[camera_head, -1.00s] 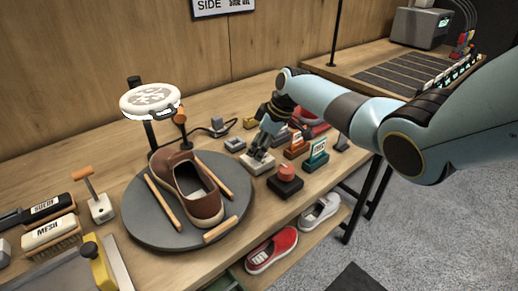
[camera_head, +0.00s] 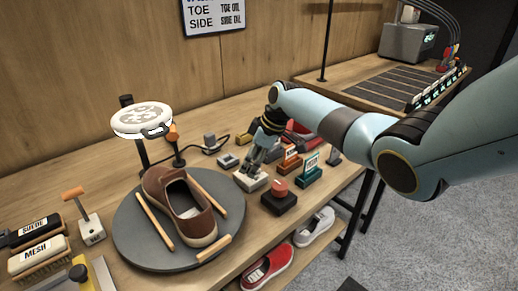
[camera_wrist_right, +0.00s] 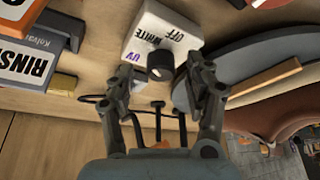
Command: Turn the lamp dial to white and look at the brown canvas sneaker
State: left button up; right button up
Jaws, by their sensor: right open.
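The brown sneaker (camera_head: 180,208) rests on a round grey turntable (camera_head: 140,240), with its opening up. A round white lamp head (camera_head: 142,119) stands behind it on a dark post. The white lamp dial box (camera_head: 252,184) is right of the turntable. In the right wrist view, the box (camera_wrist_right: 140,30) reads OFF, WHITE and UV around a black knob (camera_wrist_right: 160,67). I cannot tell the knob's setting. My right gripper (camera_head: 256,171) is over the box; its open fingers (camera_wrist_right: 160,76) are either side of the knob. Contact is unclear. My left gripper is out of view.
MESH and SUEDE brushes (camera_head: 38,256) lie at the left. Red and white shoes (camera_head: 268,268) are on the lower shelf.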

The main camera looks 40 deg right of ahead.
jog(key=v, duration=1.1)
